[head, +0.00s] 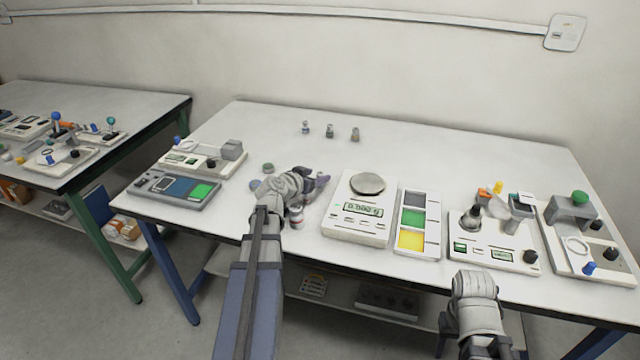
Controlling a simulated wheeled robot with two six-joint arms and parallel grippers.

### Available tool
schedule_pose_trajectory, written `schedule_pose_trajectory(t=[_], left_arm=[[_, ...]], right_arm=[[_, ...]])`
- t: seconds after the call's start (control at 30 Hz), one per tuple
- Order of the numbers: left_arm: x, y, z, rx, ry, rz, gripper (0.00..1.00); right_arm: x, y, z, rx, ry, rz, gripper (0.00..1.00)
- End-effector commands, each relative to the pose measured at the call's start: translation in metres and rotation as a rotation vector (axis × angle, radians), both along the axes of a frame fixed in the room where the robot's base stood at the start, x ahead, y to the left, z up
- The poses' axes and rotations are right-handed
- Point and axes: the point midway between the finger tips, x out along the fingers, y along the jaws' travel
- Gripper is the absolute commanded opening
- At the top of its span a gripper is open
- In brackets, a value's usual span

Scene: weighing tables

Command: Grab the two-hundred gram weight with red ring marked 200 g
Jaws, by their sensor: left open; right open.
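A small cylindrical weight (297,223) with a reddish band stands on the middle table, just below and in front of my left gripper in the picture. Its marking is too small to read, and my gripper hides part of the area around it. My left gripper (318,183) is open over the table, with its fingers pointing right. I cannot see anything held in it. Three small metal weights, left (305,128), middle (329,131) and right (354,134), stand in a row further back. My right gripper (474,288) is low at the table's front edge; its fingers are hard to make out.
A balance (340,229) with a round pan stands right of my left gripper, beside a coloured tray (432,238). Instruments (492,255) crowd the right end. A device with a green pad (173,190) lies at left. The back middle of the table (440,145) is clear.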

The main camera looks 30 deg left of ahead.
Motion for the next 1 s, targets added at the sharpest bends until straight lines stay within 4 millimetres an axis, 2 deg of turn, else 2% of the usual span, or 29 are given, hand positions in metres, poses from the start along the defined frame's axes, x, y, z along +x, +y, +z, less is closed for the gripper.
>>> schedule_pose_trajectory(t=[0.03, 0.13, 0.4, 1.0], left_arm=[[0.011, 0.000, -0.007, 0.001, 0.000, -0.001, 0.66], [0.023, 0.000, -0.011, 0.001, 0.000, 0.001, 0.66], [0.025, -0.001, -0.010, 0.000, 0.000, 0.001, 0.66], [0.024, 0.000, -0.010, 0.000, 0.000, 0.001, 0.00]], right_arm=[[0.000, 0.000, -0.007, 0.000, 0.000, 0.000, 0.50], [0.000, 0.000, -0.011, 0.000, 0.000, 0.000, 0.50], [0.000, 0.000, -0.010, 0.000, 0.000, 0.000, 0.50], [0.000, 0.000, -0.010, 0.000, 0.000, 0.000, 0.50]])
